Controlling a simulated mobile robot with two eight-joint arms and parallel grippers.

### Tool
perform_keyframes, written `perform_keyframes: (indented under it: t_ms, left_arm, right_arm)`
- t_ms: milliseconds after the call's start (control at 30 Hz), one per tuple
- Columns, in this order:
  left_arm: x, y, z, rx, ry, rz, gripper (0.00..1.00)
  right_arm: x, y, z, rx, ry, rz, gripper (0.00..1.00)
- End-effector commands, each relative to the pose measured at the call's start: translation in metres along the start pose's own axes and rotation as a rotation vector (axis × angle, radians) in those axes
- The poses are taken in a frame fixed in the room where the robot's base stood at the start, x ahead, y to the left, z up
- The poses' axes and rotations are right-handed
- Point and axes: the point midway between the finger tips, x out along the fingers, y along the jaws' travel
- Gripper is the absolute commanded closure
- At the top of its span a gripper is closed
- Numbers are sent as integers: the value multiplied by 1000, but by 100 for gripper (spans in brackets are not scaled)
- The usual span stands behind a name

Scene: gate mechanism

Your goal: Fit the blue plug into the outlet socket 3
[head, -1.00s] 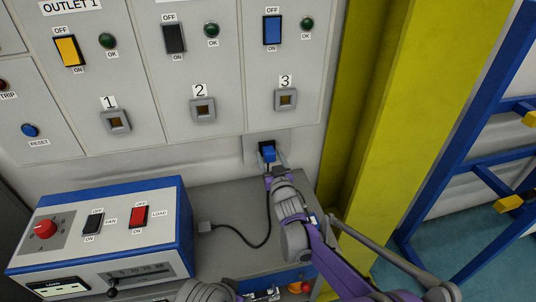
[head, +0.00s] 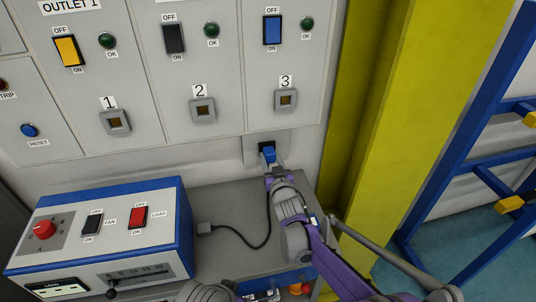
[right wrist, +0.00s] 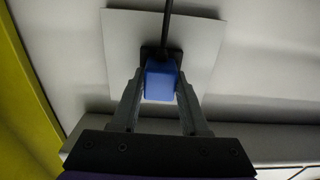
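The blue plug (head: 267,152) sits at a pale plate (head: 250,150) low on the wall, below the socket marked 3. My right gripper (head: 273,166) is at the plug from below in the head view. In the right wrist view, its two fingers (right wrist: 160,98) stand close against both sides of the blue plug (right wrist: 160,78), shut on it. A black cord (right wrist: 168,25) runs up from behind the plug there. Outlet socket 3 (head: 286,99) is a grey square frame with a brown, empty-looking opening. My left gripper cannot be made out.
Sockets 1 (head: 116,122) and 2 (head: 203,110) are left of socket 3. A blue switch (head: 272,30) is above it. A yellow post (head: 385,130) rises to the right. A blue-edged control box (head: 110,235) and a dark cable (head: 262,240) lie on the grey bench.

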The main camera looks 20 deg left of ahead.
Motion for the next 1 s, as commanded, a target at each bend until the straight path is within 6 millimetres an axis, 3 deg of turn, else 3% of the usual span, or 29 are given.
perform_keyframes:
  t_ms: [33,167,1000]
  left_arm:
    - [0,0,0,0,0,0,50]
    - [0,0,0,0,0,0,50]
    - [2,0,1,0,-1,0,50]
  right_arm:
    - [0,0,0,0,0,0,76]
    - [0,0,0,0,0,0,100]
    - [-6,0,0,0,0,0,100]
